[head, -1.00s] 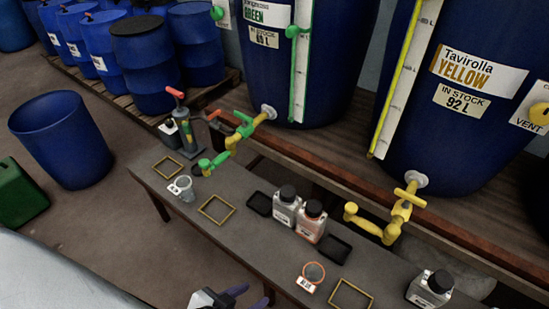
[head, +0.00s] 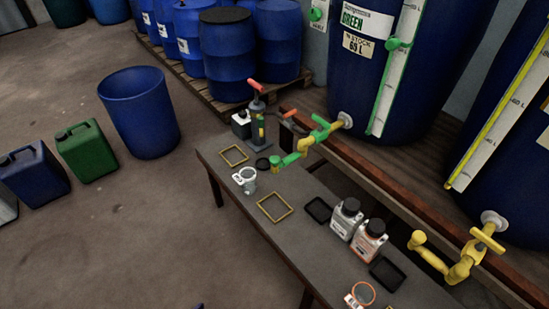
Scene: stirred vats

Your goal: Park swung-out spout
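The green vat (head: 375,75) has a tap with a green handle (head: 320,130) and a green-ended spout (head: 288,161). This spout reaches out from the vat over the table, its end near a round black lid. The yellow-scaled vat (head: 505,160) has a yellow tap with a crossbar handle (head: 487,236). Its yellow spout (head: 432,254) points left, roughly along the shelf edge, with its end turned up in the picture. No gripper touches either spout. Neither gripper can be made out; only a tiny dark blue sliver shows at the bottom edge.
The narrow table (head: 232,190) holds a grey cup (head: 246,180), yellow frames (head: 274,207), two bottles (head: 369,240), black trays (head: 318,210) and a red-handled pump (head: 258,125). A blue bin (head: 140,115) and jerrycans (head: 87,150) stand left. Floor before the table is clear.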

